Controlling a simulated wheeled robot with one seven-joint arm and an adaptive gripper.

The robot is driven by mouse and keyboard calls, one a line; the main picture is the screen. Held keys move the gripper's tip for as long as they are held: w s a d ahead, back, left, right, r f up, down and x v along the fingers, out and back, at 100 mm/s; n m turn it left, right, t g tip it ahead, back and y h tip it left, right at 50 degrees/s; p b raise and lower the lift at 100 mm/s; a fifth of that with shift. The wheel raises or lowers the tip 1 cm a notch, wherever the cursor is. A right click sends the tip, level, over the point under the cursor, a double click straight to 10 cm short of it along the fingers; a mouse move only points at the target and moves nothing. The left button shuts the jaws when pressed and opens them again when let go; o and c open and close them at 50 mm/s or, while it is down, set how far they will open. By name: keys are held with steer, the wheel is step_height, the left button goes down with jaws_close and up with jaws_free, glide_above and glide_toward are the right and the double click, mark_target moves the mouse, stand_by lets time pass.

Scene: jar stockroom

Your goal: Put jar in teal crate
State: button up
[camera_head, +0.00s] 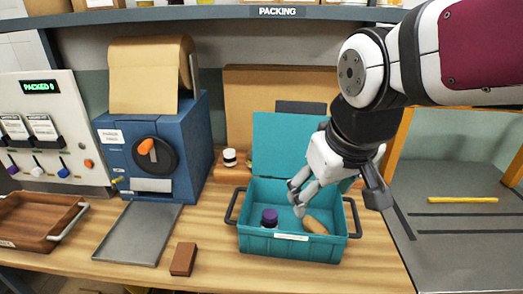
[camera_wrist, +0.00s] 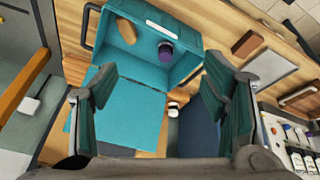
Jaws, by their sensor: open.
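The teal crate (camera_head: 257,243) stands on the wooden bench with its lid raised at the back; it also shows in the wrist view (camera_wrist: 186,72). A dark jar with a purple lid (camera_head: 269,217) is upright inside, toward the crate's left side in the head view. The purple lid also shows in the wrist view (camera_wrist: 166,50). A tan rounded object (camera_head: 313,225) lies beside it in the crate. My gripper (camera_head: 298,201) is over the crate's opening, fingers apart, with nothing between them. In the wrist view (camera_wrist: 158,82) the jar is beyond the spread fingers.
A brown block (camera_head: 183,259), grey tray (camera_head: 138,233) and blue machine (camera_head: 158,150) are to the left. A wooden tray (camera_head: 38,222) is at far left. The bench front is mostly clear.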

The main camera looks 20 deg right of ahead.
steer(key=s+r+m, duration=0.1)
steer(key=s, duration=0.6)
steer(key=shift+s+a+y, duration=0.2)
steer(key=shift+s+y, duration=0.1)
stand_by(0.6)
